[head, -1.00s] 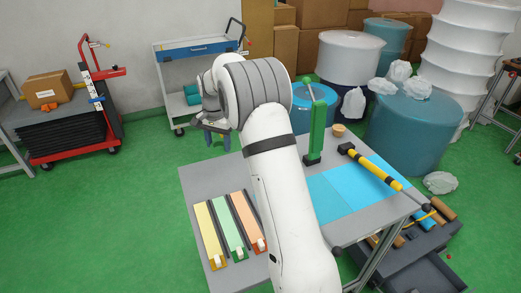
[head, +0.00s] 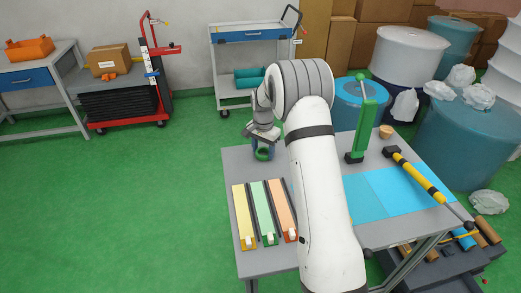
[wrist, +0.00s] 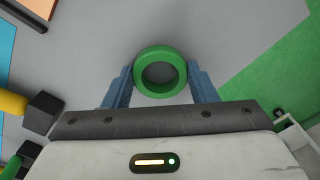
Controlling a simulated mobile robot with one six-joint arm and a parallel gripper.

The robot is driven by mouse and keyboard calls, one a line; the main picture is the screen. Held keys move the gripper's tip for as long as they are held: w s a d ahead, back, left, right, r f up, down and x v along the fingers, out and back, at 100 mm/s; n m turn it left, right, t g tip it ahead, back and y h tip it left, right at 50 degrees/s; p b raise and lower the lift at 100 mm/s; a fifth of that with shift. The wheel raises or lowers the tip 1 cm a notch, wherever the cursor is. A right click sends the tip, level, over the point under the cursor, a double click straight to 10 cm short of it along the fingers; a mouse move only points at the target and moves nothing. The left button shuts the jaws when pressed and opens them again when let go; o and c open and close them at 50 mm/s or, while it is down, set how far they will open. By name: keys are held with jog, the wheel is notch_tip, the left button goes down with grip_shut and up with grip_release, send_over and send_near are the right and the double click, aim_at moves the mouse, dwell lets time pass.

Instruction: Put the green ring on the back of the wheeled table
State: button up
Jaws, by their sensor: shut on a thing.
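My gripper (wrist: 160,85) is shut on the green ring (wrist: 160,53), with one blue finger against each side of it in the wrist view. In the head view my gripper (head: 261,147) hangs near the far left corner of the grey worktable (head: 238,170), with the ring (head: 263,157) under it. The wrist view shows grey tabletop behind the ring; I cannot tell its height above it. A white wheeled cart (head: 250,55) with a blue drawer stands at the back wall, its top showing little.
Yellow, green and orange strips (head: 262,212) lie on the worktable's near left. A green upright post (head: 363,130), a blue mat (head: 402,190) and a yellow-black tool (head: 421,177) are to the right. Green floor on the left is clear. A red trolley (head: 150,75) stands behind.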

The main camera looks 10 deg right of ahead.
jog(key=o, duration=1)
jog(key=shift+f, duration=0.1)
jog(key=shift+c, duration=0.2)
notch_tip(320, 180, up, 12)
jog(key=s+r+n, duration=0.2)
jog(key=s+r, duration=0.5)
jog(key=s, duration=0.1)
jog(key=s+a+n+t, duration=0.1)
jog(key=s+n+t, duration=0.2)
jog(key=s, duration=2.6)
jog(key=n+b, duration=0.1)
jog(key=n, duration=0.3)
jog(key=shift+s+r, duration=0.15)
jog(key=shift+s, duration=0.2)
